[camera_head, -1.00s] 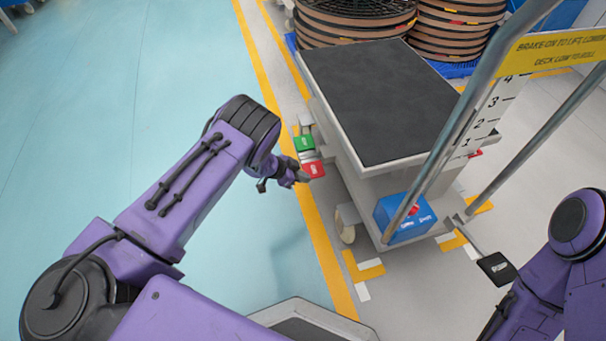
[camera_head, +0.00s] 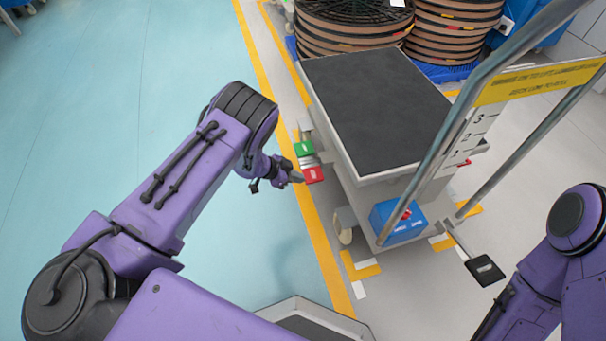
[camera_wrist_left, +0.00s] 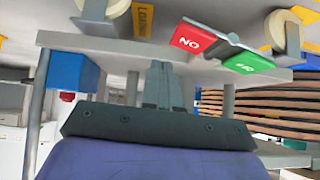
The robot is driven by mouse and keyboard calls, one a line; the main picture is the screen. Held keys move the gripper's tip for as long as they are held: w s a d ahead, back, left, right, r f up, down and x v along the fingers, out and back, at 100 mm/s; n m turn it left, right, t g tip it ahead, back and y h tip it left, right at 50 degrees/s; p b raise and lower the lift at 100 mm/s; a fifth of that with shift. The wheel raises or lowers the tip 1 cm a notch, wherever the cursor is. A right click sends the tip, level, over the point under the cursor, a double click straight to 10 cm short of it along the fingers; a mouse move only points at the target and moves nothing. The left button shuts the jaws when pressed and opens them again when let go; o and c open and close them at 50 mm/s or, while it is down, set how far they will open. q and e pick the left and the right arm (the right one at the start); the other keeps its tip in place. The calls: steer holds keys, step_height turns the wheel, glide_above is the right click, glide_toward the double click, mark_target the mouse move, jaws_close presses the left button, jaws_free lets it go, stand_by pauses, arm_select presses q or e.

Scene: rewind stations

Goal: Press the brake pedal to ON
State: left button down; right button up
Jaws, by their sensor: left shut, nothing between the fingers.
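The brake pedal has a green pad (camera_head: 304,148) and a red pad (camera_head: 313,174) on the left side of the cart. In the left wrist view the red pad (camera_wrist_left: 193,36) reads ON and the green pad (camera_wrist_left: 248,63) lies to its right; the two pads tilt different ways. My left gripper (camera_head: 298,177) is shut and empty, its tip close beside the red pad; I cannot tell whether it touches. Its closed fingers (camera_wrist_left: 163,85) also show in the left wrist view. My right gripper is not in view; only part of its arm shows.
The cart has a dark deck (camera_head: 375,105), a metal handle (camera_head: 440,140) and a blue box (camera_head: 398,221) at its near end. A black foot pedal (camera_head: 485,269) sticks out near my right arm. Reel stacks (camera_head: 350,32) stand behind.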

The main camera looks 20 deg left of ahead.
arm_select(q)
steer(key=p+v, duration=0.1)
steer(key=v, duration=0.5)
steer(key=shift+s+d+p, duration=0.15)
steer(key=shift+s+p, duration=0.2)
steer(key=shift+p, duration=0.05)
steer(key=shift+f, duration=0.1)
